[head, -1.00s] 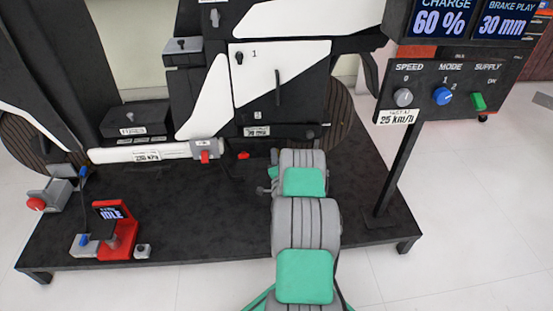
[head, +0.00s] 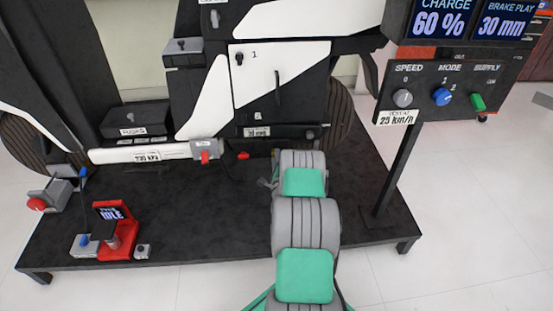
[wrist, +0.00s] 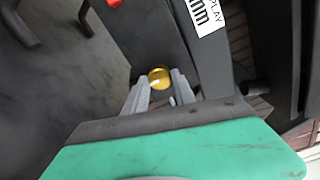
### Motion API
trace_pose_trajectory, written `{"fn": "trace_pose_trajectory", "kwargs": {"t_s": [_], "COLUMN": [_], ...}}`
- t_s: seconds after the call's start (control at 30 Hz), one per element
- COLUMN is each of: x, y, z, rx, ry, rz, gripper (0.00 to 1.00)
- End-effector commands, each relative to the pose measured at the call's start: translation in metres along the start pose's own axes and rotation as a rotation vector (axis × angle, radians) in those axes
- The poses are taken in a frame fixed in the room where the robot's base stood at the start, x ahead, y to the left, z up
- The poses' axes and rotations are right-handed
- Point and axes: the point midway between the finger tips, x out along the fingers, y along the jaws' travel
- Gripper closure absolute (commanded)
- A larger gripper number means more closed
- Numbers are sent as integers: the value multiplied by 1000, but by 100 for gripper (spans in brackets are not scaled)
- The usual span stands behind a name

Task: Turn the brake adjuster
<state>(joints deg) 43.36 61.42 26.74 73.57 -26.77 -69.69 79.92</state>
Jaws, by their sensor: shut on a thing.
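The brake adjuster, a small round brass-yellow knob (wrist: 159,77), shows in the wrist view beside a black housing. My gripper (wrist: 161,85) has its two grey fingers on either side of the knob, shut on it. In the head view the knob cannot be made out, and my fingers are mostly hidden by my own wrist. The brake play display (head: 503,25) at the top right reads 30 mm. A white play label (wrist: 207,15) is close to the knob in the wrist view, partly cut off.
A control panel (head: 450,88) with speed, mode and supply knobs stands at right on a post (head: 398,165). A red stand (head: 117,230) with an IDLE screen is at the platform's left front. The dark platform (head: 200,235) is clear in its middle front.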

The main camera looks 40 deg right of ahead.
Motion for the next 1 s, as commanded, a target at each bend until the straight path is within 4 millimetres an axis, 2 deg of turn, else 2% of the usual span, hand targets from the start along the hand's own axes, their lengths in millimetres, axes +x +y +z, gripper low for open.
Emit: {"fn": "trace_pose_trajectory", "kwargs": {"t_s": [0.47, 0.5, 0.73, 1.0], "x": [0, 0, 0, -2], "y": [-1, -1, 0, 0], "z": [-1, -1, 0, 1], "rx": [11, 11, 11, 12], "ry": [2, 2, 0, -1], "rz": [-2, -2, -1, 0], "gripper": [100, 65, 47, 47]}}
